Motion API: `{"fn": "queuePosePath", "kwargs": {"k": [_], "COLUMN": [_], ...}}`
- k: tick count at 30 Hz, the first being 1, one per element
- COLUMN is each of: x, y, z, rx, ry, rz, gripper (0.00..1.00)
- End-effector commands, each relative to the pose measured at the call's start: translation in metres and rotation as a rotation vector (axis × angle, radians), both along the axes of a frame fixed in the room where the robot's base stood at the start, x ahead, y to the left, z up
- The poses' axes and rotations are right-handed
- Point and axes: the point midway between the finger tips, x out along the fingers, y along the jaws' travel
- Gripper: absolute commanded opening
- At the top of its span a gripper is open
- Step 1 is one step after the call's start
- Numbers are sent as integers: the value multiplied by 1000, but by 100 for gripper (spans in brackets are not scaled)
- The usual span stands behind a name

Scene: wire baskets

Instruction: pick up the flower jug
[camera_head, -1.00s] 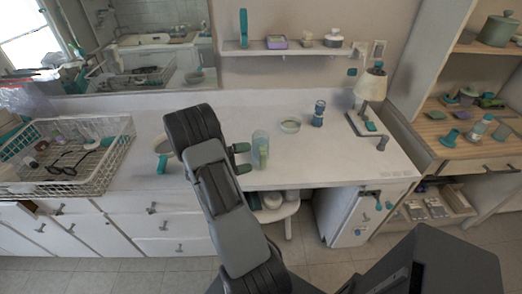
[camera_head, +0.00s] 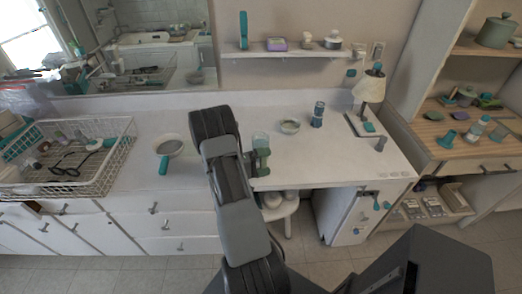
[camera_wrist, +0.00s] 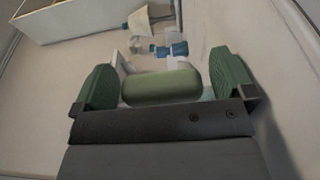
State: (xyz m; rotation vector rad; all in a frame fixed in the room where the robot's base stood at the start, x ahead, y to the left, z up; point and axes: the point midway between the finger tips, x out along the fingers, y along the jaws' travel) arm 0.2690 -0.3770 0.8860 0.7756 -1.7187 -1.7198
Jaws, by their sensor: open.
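The flower jug (camera_head: 260,140) appears to be the pale green, see-through vessel standing upright near the front of the white counter. In the head view my gripper (camera_head: 259,162) is at the jug and covers its lower part. In the wrist view my gripper (camera_wrist: 161,84) is open, its two green ribbed pads wide apart. A rounded green part (camera_wrist: 160,88), probably the jug's handle, lies between the pads, with gaps on both sides. Whether either pad touches the jug cannot be told.
A lamp (camera_head: 371,88) stands at the right. Counter between pan and basket is clear.

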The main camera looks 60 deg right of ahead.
Motion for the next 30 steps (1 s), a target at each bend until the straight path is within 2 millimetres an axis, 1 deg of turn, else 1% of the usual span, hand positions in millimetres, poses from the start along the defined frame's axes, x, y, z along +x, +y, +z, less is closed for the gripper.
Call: {"fn": "queuePosePath", "kwargs": {"k": [8, 30], "x": [-1, -1], "y": [-2, -1], "z": [0, 0], "rx": [0, 0], "ry": [0, 0], "rz": [1, 1], "gripper": [100, 29]}}
